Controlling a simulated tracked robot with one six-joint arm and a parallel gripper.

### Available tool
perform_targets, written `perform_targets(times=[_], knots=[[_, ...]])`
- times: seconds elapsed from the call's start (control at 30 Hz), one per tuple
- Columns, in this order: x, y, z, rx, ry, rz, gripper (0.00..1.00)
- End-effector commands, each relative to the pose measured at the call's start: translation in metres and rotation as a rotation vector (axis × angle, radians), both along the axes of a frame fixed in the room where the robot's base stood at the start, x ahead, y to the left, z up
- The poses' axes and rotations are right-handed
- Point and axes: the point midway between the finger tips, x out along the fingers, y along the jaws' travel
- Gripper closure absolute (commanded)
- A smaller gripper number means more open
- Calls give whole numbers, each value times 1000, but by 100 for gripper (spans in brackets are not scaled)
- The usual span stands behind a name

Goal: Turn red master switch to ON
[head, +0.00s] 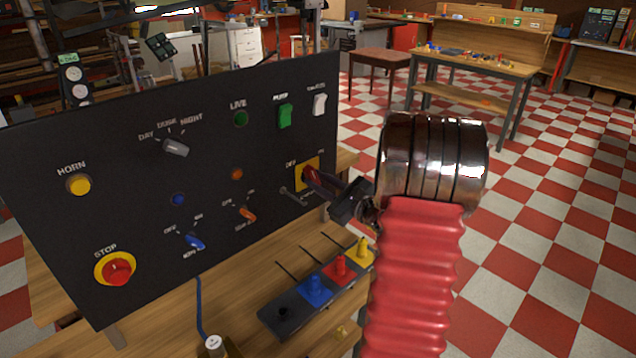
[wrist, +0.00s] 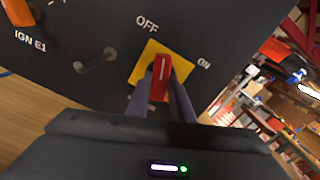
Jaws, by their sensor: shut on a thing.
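The red master switch (wrist: 162,76) sits on a yellow square plate (wrist: 146,58) on the black panel. The label OFF is above it and ON is to its upper right in the wrist view. Its white line points up, nearer to OFF than to ON. My gripper (wrist: 164,88) is shut on the switch, one finger on each side. In the head view the switch (head: 313,178) is at the panel's right end, and my gripper (head: 333,192) reaches it from the right. The fingertips are partly hidden there.
A metal lever (wrist: 95,62) is left of the yellow plate. A box with coloured knobs (head: 300,312) lies below on the wooden bench.

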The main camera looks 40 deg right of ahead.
Motion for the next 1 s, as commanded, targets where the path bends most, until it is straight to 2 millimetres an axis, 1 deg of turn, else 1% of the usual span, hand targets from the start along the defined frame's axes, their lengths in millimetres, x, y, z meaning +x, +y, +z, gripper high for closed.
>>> perform_targets(times=[0.03, 1.0], knots=[[0, 2, -3, 47, 7, 4, 100], [0, 4, -3, 955, 34, -1, 100]])
